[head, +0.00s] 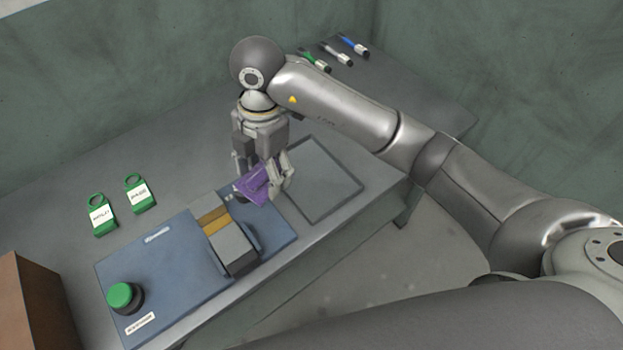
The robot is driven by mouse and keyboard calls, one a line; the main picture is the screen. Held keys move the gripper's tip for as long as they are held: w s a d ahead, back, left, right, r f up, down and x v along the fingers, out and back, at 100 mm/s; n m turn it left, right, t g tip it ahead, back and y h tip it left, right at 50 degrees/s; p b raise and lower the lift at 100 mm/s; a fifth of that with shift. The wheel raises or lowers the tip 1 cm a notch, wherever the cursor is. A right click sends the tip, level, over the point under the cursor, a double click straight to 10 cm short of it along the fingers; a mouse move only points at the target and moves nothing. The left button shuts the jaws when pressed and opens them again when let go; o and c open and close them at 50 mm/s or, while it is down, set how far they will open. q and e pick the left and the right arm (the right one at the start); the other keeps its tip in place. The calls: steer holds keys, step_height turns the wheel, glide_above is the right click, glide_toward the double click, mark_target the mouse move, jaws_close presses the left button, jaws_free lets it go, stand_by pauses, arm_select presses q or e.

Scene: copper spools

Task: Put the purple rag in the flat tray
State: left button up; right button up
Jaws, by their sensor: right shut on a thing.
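The purple rag (257,186) is between the fingers of my right gripper (268,177), which is shut on it. The rag is crumpled and hangs near the left edge of the flat tray. The flat tray (335,201) is a shallow grey square with a thin dark rim, lying on the table to the right of the gripper. The gripper and rag hide part of the tray's left side. Whether the rag touches anything below it cannot be told. My left gripper is not in view.
A blue board (180,290) left of the tray bears a grey block with a yellow-brown band (228,244) and a green button (122,297). Two green tags (102,215) lie behind it. Several labelled pens (337,54) lie at the far end. A brown box (35,305) stands at left.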

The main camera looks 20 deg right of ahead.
steer(key=shift+a+m, duration=0.35)
steer(key=shift+m, duration=0.65)
steer(key=shift+w+d+f+m, duration=0.15)
steer(key=shift+d+f+m, duration=0.05)
steer(key=shift+d+m, duration=0.1)
steer(key=w+d+f, duration=0.3)
steer(key=w+d, duration=0.1)
steer(key=d, duration=0.3)
steer(key=p, duration=0.1)
glide_above(310, 178)
steer(key=f, duration=0.5)
steer(key=shift+s+a+f, duration=0.1)
steer(key=shift+s+a, duration=0.1)
steer(key=shift+a, duration=0.05)
steer(key=shift+w+d+f, duration=0.15)
steer(key=shift+d+f, duration=0.15)
steer(key=shift+f, duration=0.05)
steer(key=f+p, duration=0.1)
steer(key=f, duration=0.2)
steer(key=shift+d+f, duration=0.1)
steer(key=shift+d, duration=0.1)
steer(key=shift+w+f, duration=0.1)
steer(key=shift+f, duration=0.1)
steer(key=shift+f, duration=0.1)
